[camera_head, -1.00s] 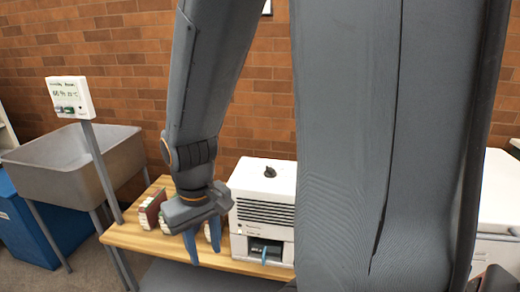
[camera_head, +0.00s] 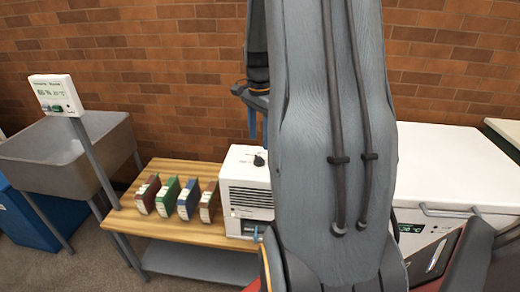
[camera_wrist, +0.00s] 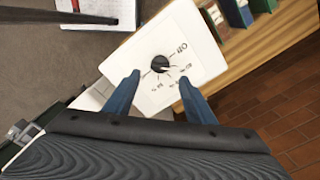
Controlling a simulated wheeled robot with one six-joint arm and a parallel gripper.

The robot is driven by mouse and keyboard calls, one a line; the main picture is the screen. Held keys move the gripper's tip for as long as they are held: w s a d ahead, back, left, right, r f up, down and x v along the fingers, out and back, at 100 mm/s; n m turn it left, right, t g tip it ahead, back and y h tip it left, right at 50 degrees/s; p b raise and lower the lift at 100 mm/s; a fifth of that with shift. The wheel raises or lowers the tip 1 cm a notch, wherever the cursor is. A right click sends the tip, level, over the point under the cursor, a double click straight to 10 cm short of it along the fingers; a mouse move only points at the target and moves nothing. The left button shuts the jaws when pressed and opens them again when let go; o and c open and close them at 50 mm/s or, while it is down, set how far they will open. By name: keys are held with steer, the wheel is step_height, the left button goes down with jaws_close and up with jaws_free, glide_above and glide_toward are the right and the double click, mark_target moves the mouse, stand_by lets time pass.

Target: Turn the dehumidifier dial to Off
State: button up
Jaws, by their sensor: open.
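The dehumidifier is a white box (camera_head: 240,165) with dark front vents, at the right end of the wooden bench. Its black dial (camera_head: 259,160) is on the top face; my arm hides the box's right part. In the wrist view the dial (camera_wrist: 160,64) shows from above, with "Off" and several other marks printed around it. I cannot tell surely which mark its pointer faces. My gripper (camera_wrist: 160,92) is open and empty, its blue fingers on either side of the dial in that picture and apart from it. In the head view my gripper (camera_head: 258,124) is above the box.
Several coloured archival boxes (camera_head: 165,196) stand on the wooden bench (camera_head: 190,230) left of the dehumidifier. A grey sink (camera_head: 70,155) and a post-mounted humidity display (camera_head: 56,95) are at the left. A white chest (camera_head: 450,165) is at the right. A brick wall is behind.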

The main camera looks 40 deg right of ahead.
mark_target(259, 157)
step_height(259, 157, down, 7)
steer(key=shift+a+r+p, duration=0.1)
steer(key=shift+p, duration=0.65)
steer(key=shift+c, duration=0.3)
steer(key=c, duration=1)
